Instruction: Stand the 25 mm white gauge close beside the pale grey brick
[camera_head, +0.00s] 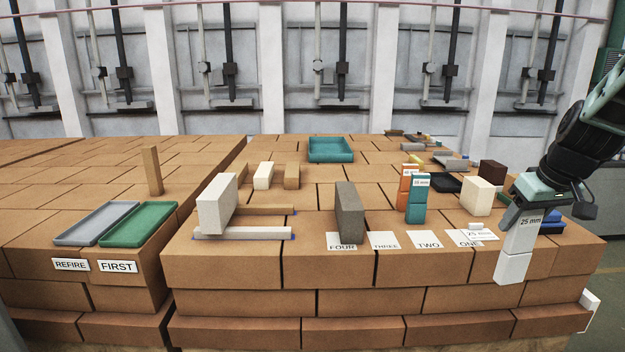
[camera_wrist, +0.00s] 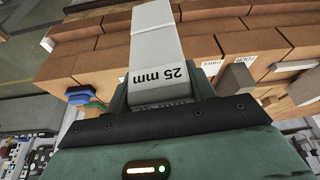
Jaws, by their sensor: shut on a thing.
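My gripper (camera_head: 527,208) is shut on the 25 mm white gauge (camera_head: 516,250), at the right end of the brick stack. The gauge hangs slightly tilted, its lower end in front of the stack's front face. In the wrist view the gauge (camera_wrist: 155,40) sticks out from between the fingers, its "25 mm" label facing the camera. The pale grey brick (camera_head: 217,205) stands upright at the left of the stack, beside pale rails, far left of my gripper. It seems to show partly at the right edge of the wrist view (camera_wrist: 305,86).
A dark grey brick (camera_head: 349,213) stands behind card FOUR. Orange (camera_head: 405,187) and teal (camera_head: 417,203) gauges and a cream brick (camera_head: 477,197) stand farther right. Grey (camera_head: 95,224) and green (camera_head: 138,224) trays lie at the left. Free top surface lies between the pale and dark grey bricks.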

